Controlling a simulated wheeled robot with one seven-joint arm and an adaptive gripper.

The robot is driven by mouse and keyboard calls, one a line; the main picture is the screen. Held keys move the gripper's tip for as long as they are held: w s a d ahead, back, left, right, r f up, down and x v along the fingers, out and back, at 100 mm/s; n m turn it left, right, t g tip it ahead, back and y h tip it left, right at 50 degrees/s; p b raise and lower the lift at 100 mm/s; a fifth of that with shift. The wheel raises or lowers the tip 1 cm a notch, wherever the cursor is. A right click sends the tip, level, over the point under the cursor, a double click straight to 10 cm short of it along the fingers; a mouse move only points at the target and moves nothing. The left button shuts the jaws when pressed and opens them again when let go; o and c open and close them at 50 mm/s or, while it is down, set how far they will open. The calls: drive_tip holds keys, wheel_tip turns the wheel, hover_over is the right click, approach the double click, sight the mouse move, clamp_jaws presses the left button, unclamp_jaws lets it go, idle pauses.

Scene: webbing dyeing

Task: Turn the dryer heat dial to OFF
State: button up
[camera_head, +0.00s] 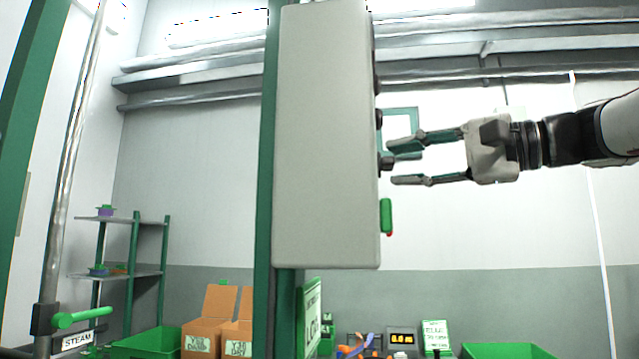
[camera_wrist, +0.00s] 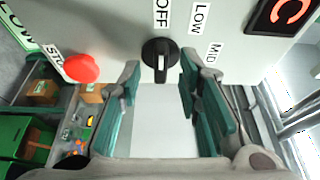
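The heat dial (camera_wrist: 158,58) is a black knob on the light grey control panel (camera_wrist: 120,25), with OFF, LOW and MID labels around it. I cannot tell for sure which label its pointer faces. In the head view the panel (camera_head: 325,140) is a tall grey box seen nearly from the side, and the dial (camera_head: 385,163) sticks out of its right face. My gripper (camera_head: 405,165) comes from the right. In the wrist view its teal fingers (camera_wrist: 160,85) are open, one on each side of the dial, with visible gaps. I see no clear contact.
A red STOP button (camera_wrist: 82,68) sits left of the dial, and a red-lit display (camera_wrist: 287,12) is at the upper right. Green bins (camera_head: 505,351) and cardboard boxes (camera_head: 207,335) stand below.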

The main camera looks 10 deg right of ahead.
drive_tip(key=v, duration=1.1)
